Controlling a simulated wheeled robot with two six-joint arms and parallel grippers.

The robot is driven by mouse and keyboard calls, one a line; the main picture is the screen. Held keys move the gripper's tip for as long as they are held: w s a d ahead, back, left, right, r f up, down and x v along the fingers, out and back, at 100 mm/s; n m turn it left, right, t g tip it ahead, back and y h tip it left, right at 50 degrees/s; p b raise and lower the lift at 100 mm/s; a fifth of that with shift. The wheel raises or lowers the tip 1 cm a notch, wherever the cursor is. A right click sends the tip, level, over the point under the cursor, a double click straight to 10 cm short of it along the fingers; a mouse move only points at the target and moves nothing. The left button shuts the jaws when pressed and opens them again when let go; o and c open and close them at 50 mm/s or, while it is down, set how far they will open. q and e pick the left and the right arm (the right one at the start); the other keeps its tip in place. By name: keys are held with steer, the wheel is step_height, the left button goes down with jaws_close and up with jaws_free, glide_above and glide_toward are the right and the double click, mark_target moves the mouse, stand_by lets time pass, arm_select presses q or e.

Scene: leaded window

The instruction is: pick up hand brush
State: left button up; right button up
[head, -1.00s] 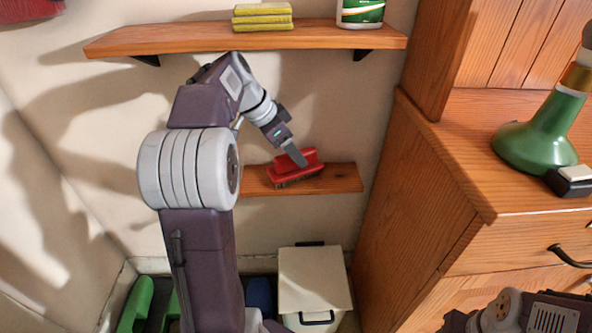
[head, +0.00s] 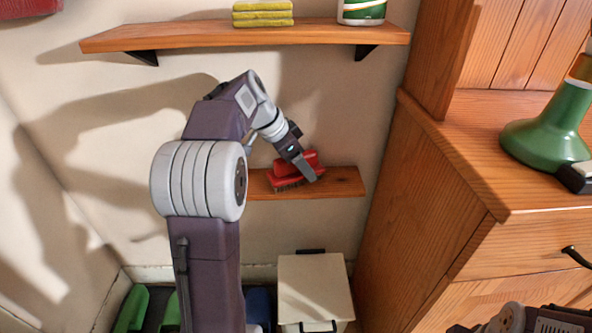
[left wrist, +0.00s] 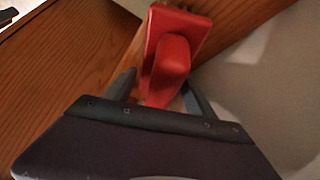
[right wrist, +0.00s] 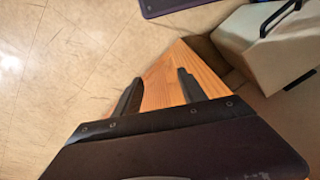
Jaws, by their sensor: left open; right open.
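The red hand brush (head: 283,171) lies on the lower wooden shelf (head: 340,182), its bristles facing down at the front. My left gripper (head: 308,175) is at the brush, its fingers partly covering the brush's right part in the head view. In the left wrist view the red brush (left wrist: 172,62) extends between the two open fingers (left wrist: 158,92). I cannot tell whether the fingers touch it. My right gripper (right wrist: 158,90) is open and empty in the right wrist view, above the floor and a wooden surface.
An upper shelf (head: 200,37) holds yellow sponges (head: 262,14) and a green-white container (head: 361,10). A wooden cabinet (head: 430,200) stands close on the right, with a green bottle (head: 545,130) on it. A pale lidded bin (head: 314,285) stands below the lower shelf.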

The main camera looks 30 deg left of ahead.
arm_select(q)
steer(key=shift+f, duration=0.1)
steer(key=c, duration=1.2)
steer(key=shift+c, duration=0.2)
steer(key=shift+r, duration=0.3)
step_height(320, 180, up, 4)
steer(key=p, duration=0.4)
steer(key=s+a+p, duration=0.4)
steer(key=s+a, duration=0.6)
steer(key=s, duration=0.4)
steer(key=shift+s+a+f, duration=0.3)
